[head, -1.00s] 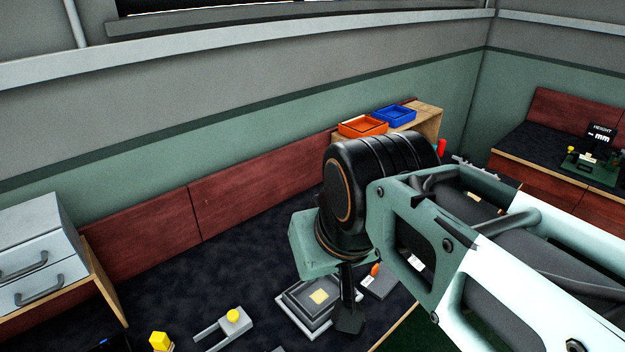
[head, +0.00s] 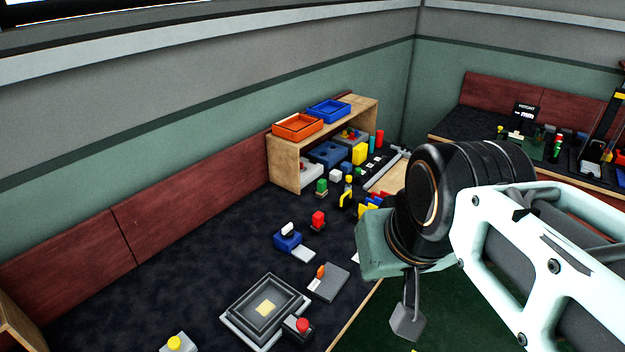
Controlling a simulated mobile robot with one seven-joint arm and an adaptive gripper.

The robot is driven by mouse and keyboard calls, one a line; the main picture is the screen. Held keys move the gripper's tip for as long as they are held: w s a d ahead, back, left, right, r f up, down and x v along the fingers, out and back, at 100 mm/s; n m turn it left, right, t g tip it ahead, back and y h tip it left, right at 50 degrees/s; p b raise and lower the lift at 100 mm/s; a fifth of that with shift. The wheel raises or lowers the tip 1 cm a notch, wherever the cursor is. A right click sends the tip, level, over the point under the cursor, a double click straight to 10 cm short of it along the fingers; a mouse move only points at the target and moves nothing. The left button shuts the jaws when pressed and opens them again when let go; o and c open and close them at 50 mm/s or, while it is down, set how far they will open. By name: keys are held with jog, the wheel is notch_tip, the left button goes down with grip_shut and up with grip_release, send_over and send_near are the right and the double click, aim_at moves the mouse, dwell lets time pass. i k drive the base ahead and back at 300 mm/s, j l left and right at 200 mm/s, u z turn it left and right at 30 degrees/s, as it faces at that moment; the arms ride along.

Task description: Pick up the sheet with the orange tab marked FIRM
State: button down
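A flat grey sheet (head: 331,287) with an upright orange tab (head: 321,270) lies on the dark bench, just right of the grey stepped tray. No marking on the tab can be read at this size. My gripper (head: 407,322) hangs pointing down to the right of the sheet, past the bench's front edge in the picture and over green floor. It is apart from the sheet. Its fingers overlap from this angle, so I cannot see a gap, and nothing shows held in it.
The grey stepped tray (head: 238,318) bears a yellow patch. A red-knobbed block (head: 298,327) stands against its right side. A blue block (head: 287,240) and red-topped piece (head: 317,222) stand behind the sheet. A wooden shelf (head: 285,165) bears orange and blue trays.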

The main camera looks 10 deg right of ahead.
aim_at(329, 279)
jog(key=i+l+u, duration=0.3)
jog(key=l, duration=0.35)
jog(key=i+l+u, duration=0.2)
jog(key=l, duration=0.2)
jog(key=i+l+u, duration=0.15)
jog(key=l, duration=0.25)
jog(key=i+l+u, duration=0.15)
jog(key=l, duration=0.25)
